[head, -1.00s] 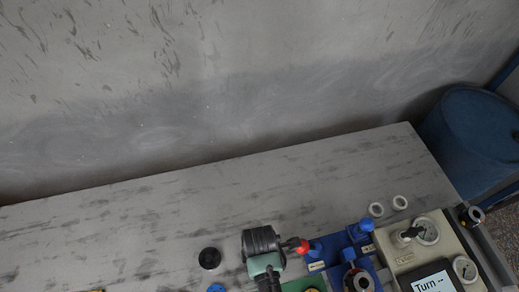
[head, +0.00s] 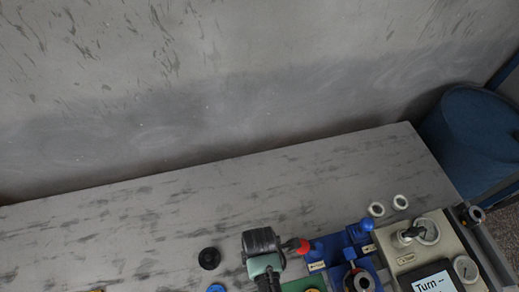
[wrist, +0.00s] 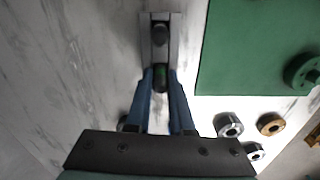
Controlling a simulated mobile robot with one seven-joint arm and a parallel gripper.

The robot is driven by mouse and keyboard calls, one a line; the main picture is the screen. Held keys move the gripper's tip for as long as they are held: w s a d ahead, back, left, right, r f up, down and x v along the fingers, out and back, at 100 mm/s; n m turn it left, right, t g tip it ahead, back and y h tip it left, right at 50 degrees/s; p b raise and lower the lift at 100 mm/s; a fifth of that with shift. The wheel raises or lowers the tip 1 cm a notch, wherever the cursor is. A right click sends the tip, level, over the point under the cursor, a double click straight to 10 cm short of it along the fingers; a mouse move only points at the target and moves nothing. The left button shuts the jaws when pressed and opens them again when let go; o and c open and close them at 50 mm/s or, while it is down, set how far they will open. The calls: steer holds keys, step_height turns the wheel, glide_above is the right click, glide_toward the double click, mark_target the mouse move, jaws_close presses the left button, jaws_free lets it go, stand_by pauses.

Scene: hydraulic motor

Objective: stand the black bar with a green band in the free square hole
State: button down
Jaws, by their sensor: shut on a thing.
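In the wrist view my gripper (wrist: 161,76) has its two blue fingers closed on the black bar (wrist: 160,83). A green band shows faintly on the bar, between the fingers. Just beyond the fingertips is a narrow grey holder (wrist: 147,38) with a dark round-ended piece (wrist: 160,34) in it. The bar's end is at or just above the near part of this holder. I cannot tell whether it is inside a hole, and no empty square hole can be made out.
In the wrist view a green plate (wrist: 250,50) lies to the right, with several metal rings below it. The table's back left is clear.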

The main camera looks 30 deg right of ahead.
steer(key=shift+c, duration=1.5)
jaws_free()
steer(key=shift+r, duration=0.15)
steer(key=shift+r+p, duration=3.4)
steer(key=shift+p, duration=0.35)
steer(key=shift+w, duration=0.1)
